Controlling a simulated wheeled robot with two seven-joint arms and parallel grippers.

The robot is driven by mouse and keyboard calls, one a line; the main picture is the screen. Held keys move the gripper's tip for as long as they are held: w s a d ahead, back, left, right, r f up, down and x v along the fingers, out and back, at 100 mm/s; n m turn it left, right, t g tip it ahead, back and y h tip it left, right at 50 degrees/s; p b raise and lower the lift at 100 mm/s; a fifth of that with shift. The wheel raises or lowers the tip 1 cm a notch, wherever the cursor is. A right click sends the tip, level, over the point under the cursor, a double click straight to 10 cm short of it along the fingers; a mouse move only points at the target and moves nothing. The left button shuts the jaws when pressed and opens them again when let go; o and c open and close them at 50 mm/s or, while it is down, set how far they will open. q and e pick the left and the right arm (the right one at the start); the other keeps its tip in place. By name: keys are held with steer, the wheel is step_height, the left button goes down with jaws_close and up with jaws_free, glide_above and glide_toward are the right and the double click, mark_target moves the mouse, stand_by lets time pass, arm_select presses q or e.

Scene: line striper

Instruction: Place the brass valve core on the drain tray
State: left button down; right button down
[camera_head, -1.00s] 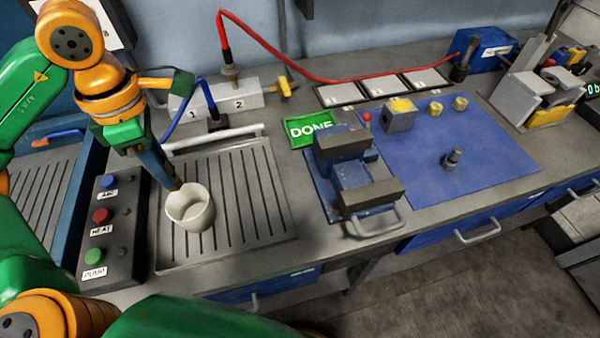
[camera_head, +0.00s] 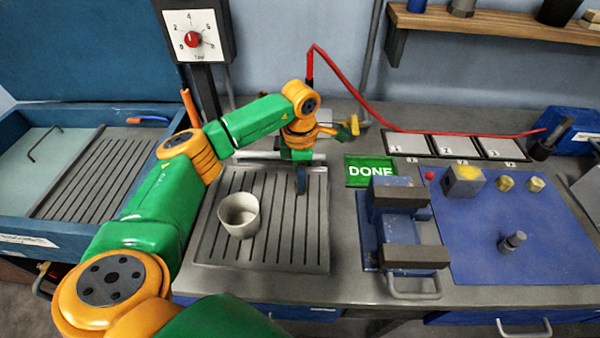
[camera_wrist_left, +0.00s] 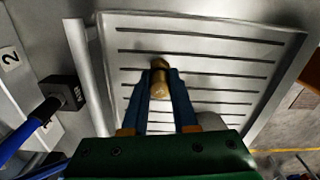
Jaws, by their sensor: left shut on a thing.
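The brass valve core (camera_wrist_left: 160,82) is between the fingertips of my left gripper in the left wrist view. My left gripper (camera_head: 301,185) is shut on it and points down over the back right part of the drain tray (camera_head: 290,250). The tray is grey with dark slots; its slotted face (camera_wrist_left: 215,50) fills much of the wrist view behind the core. In the head view the core is too small to make out. I cannot tell whether the core touches the tray. My right gripper is not in view.
A white cup (camera_head: 239,216) stands on the tray, left of my left gripper. A green DONE sign (camera_head: 371,171) and a blue vise (camera_head: 397,225) are to the right. A blue mat (camera_head: 470,255) holds several small fittings.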

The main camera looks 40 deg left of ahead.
arm_select(q)
steer(key=shift+f, duration=0.2)
steer(key=shift+w+f, duration=0.1)
steer(key=shift+f, duration=0.1)
steer(key=c, duration=0.7)
jaws_free()
steer(key=shift+r, duration=0.3)
step_height(320, 180, up, 7)
steer(key=shift+r+b, duration=0.1)
steer(key=shift+b, duration=1.15)
step_height(320, 180, up, 4)
steer(key=shift+f+p, duration=0.1)
steer(key=shift+p, duration=0.25)
steer(key=shift+r, duration=0.45)
